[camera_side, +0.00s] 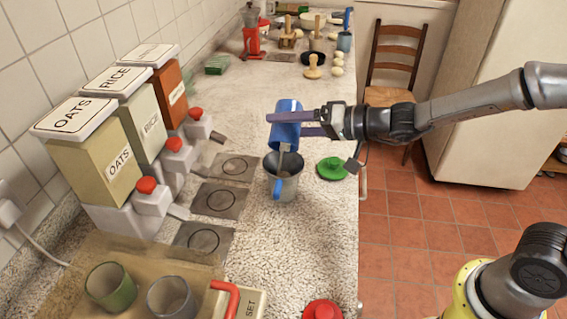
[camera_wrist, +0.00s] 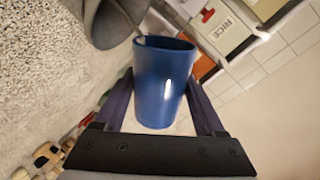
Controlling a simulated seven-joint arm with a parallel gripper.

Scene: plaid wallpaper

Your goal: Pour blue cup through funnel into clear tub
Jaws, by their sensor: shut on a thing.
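The blue cup (camera_side: 287,128) is between the two dark fingers of my gripper (camera_side: 284,123), which is shut on it. It is held above the grey funnel (camera_side: 283,163), tipped toward it. A pale streak shows between the cup's lower end and the funnel; I cannot tell whether it is falling contents. The funnel sits in the top of a greyish clear tub (camera_side: 273,188) with a blue handle, on the counter. In the wrist view the cup (camera_wrist: 163,85) fills the space between the fingers, and the grey funnel (camera_wrist: 112,22) is beside its rim. The cup's inside is hidden.
A green lid-like piece (camera_side: 331,168) lies right of the tub near the counter edge. Circled dark plates (camera_side: 219,199) lie to its left, before the OATS (camera_side: 112,165) and RICE dispensers. Two glasses (camera_side: 171,297) stand on a front tray. The counter behind is partly clear.

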